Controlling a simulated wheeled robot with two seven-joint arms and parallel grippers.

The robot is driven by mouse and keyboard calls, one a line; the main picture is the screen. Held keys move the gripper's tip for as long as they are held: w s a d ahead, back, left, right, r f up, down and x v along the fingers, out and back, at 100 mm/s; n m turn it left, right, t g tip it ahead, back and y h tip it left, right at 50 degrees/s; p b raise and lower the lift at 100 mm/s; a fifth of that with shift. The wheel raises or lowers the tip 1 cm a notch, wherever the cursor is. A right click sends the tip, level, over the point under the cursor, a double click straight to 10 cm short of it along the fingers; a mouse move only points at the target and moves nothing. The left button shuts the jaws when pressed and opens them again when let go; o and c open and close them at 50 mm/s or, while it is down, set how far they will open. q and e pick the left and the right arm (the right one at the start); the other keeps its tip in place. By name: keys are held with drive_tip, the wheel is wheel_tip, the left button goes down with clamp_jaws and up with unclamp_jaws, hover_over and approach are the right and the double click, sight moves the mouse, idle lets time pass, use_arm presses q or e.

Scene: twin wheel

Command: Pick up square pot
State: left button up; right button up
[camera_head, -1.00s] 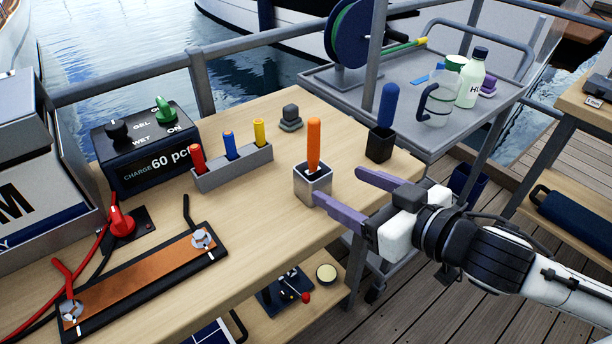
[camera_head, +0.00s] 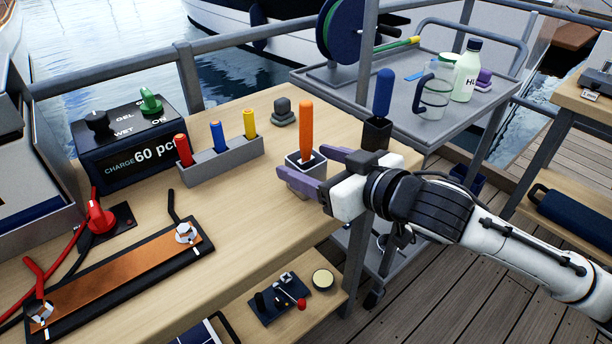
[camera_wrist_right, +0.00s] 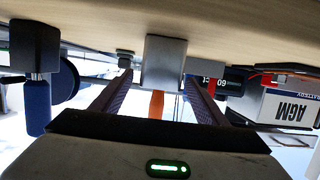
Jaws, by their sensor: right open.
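The square pot (camera_head: 311,171) is light grey and stands upright near the front right of the wooden bench, with an orange-handled tool (camera_head: 306,130) standing in it. My right gripper (camera_head: 301,163) is open at the pot, with one purple finger on the near side and the other on the far side. The near finger hides the pot's lower part. In the right wrist view, which is upside down, the pot (camera_wrist_right: 165,60) sits between the two fingertips (camera_wrist_right: 159,76). Whether a finger touches it, I cannot tell. My left gripper is not in view.
A dark pot (camera_head: 376,133) with a blue-handled tool (camera_head: 384,93) stands just behind my right gripper. A grey rack (camera_head: 222,165) with coloured pegs and a small dark block (camera_head: 283,112) are to the left and behind. The bench between has free room.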

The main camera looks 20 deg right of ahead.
drive_tip(key=shift+x, duration=0.95)
drive_tip(key=shift+c, duration=0.4)
drive_tip(key=shift+r, duration=0.1)
drive_tip(key=c, duration=1.4)
drive_tip(key=shift+c, duration=0.2)
drive_tip(key=shift+o, duration=0.2)
